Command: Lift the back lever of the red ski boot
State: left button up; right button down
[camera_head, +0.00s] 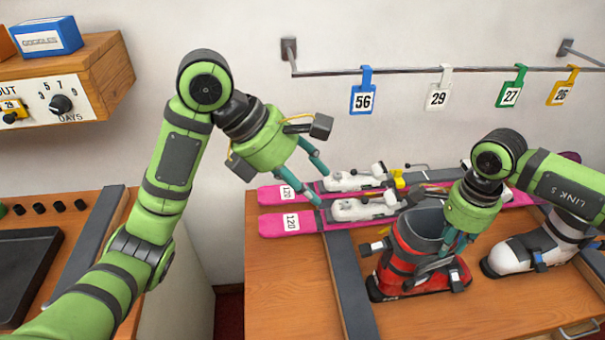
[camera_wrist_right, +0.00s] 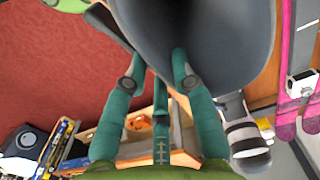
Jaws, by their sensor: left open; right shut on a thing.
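The red ski boot (camera_head: 392,272) stands on the wooden bench, its dark grey cuff open at the top. My right gripper (camera_head: 446,248) is at the boot's right side, against the upper shell. In the right wrist view its teal fingers (camera_wrist_right: 158,65) close at the edge of a large dark grey surface, which seems to be the boot's cuff (camera_wrist_right: 225,40). The back lever is hidden or not clearly told apart. My left gripper (camera_head: 320,187) is open, above the pink skis and away from the boot.
Pink skis (camera_head: 285,223) with white bindings lie behind the boot. A white and dark boot (camera_head: 520,255) stands to its right. Numbered tags hang from a rail (camera_head: 400,71) on the wall. The bench front left of the boot (camera_head: 290,290) is clear.

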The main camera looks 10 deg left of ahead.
jog(key=shift+s+f, duration=0.1)
pick_arm(q)
jog(key=shift+s+a+r, duration=0.15)
jog(key=shift+a+r, duration=0.15)
jog(key=shift+r, duration=0.2)
pick_arm(e)
jog(key=c, duration=0.9)
grip_release()
jog(key=shift+c, duration=0.2)
